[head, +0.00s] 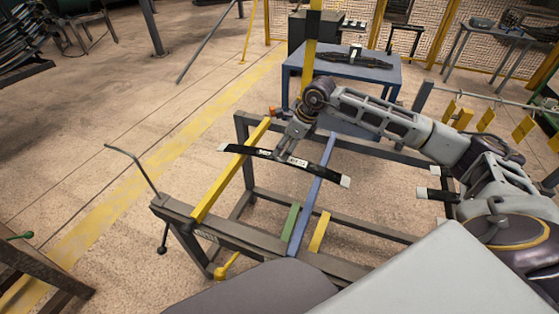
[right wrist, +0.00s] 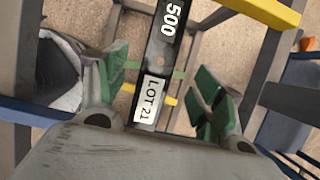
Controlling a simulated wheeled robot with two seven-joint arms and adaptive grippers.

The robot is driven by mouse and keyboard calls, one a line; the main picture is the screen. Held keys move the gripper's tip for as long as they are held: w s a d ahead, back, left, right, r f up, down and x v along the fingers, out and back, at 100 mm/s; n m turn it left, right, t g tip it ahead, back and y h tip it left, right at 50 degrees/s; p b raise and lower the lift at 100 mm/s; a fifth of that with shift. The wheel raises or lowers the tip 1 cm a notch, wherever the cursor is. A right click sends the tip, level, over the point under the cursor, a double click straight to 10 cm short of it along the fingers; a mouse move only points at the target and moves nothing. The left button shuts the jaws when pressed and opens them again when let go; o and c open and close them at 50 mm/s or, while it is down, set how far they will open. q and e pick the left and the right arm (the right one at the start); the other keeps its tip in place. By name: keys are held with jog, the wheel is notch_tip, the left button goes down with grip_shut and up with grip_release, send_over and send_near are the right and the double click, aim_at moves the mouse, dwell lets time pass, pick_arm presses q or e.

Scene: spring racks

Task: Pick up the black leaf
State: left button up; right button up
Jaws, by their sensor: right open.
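The black leaf (head: 325,173) is a long, slightly curved dark strip with pale ends and a white label. In the head view it lies across the top of the grey rack, over its yellow and blue bars. My right gripper (head: 287,148) is over its middle, pointing down. In the right wrist view the leaf (right wrist: 160,62) shows "500" and "LOT 21" and runs between the open green-padded fingers of the right gripper (right wrist: 160,88). A gap shows on both sides of the leaf. My left gripper is not in view.
The grey rack (head: 225,232) has yellow, green and blue bars and a rod sticking up at its left. A blue table (head: 375,72) with a dark spring pack (head: 352,59) stands behind. A short black piece with white ends (head: 434,194) shows beside my right arm.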

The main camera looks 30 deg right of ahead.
aim_at(280, 157)
jog(key=shift+x, duration=0.8)
jog(key=shift+f, duration=0.15)
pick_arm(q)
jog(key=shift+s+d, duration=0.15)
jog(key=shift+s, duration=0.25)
pick_arm(e)
jog(key=shift+f, duration=0.1)
jog(key=shift+w+a+f, duration=0.1)
jog(key=shift+a+f, duration=0.05)
jog(key=shift+f, duration=0.15)
jog(key=x, duration=0.2)
jog(key=shift+w+f, duration=0.1)
jog(key=shift+f, duration=0.25)
jog(key=shift+x, duration=0.85)
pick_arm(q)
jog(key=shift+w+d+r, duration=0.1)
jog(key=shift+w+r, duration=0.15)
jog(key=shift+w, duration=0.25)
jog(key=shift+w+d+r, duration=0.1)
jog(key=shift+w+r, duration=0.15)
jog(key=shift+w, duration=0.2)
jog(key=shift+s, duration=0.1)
